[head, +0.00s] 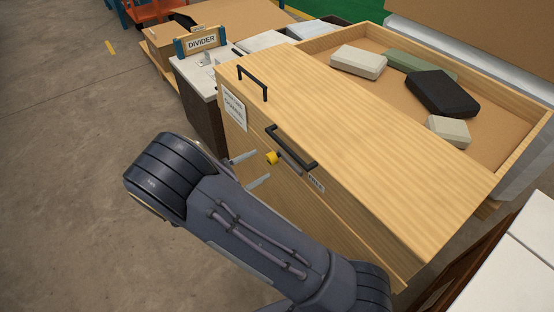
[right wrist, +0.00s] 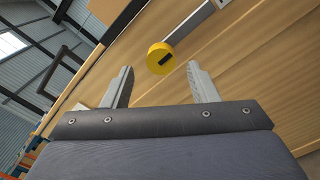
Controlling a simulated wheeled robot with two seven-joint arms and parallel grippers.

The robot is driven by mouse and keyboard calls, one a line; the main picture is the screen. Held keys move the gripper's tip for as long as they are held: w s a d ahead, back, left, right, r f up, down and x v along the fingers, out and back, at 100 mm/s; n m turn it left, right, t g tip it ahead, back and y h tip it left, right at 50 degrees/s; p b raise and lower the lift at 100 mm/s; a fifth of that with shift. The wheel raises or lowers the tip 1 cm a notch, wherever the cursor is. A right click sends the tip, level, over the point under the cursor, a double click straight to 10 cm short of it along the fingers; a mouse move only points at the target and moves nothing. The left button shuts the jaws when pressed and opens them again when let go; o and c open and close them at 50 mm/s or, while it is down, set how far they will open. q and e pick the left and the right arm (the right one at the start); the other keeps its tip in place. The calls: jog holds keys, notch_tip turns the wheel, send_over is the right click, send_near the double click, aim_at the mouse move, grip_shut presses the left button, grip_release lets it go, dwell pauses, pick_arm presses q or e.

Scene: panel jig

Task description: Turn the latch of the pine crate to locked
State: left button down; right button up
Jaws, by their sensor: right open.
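The pine crate (head: 370,150) stands at the centre right of the head view, with an open top compartment at its far side. Its latch (head: 273,158) has a round yellow knob and a grey bar on the near front face. In the right wrist view the yellow knob (right wrist: 160,58) has a dark slot, and the grey bar runs up and right from it. My right gripper (head: 250,169) is open and empty, its fingers pointing at the latch. In the right wrist view the fingertips (right wrist: 162,78) lie either side of and short of the knob, apart from it. My left gripper is out of view.
Black handles (head: 291,147) stick out from the crate's front, and a small label (head: 316,183) sits beside the latch. Several wrapped blocks (head: 442,92) lie in the compartment. A DIVIDER sign (head: 202,41) stands on a cabinet behind. Clear floor (head: 70,180) lies at left.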

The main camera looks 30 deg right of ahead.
aim_at(268, 160)
jog(key=d, duration=0.3)
jog(key=d+b, duration=0.1)
jog(key=d, duration=0.2)
jog(key=shift+w+d, duration=0.2)
jog(key=shift+d, duration=0.05)
jog(key=shift+c, duration=0.2)
grip_shut()
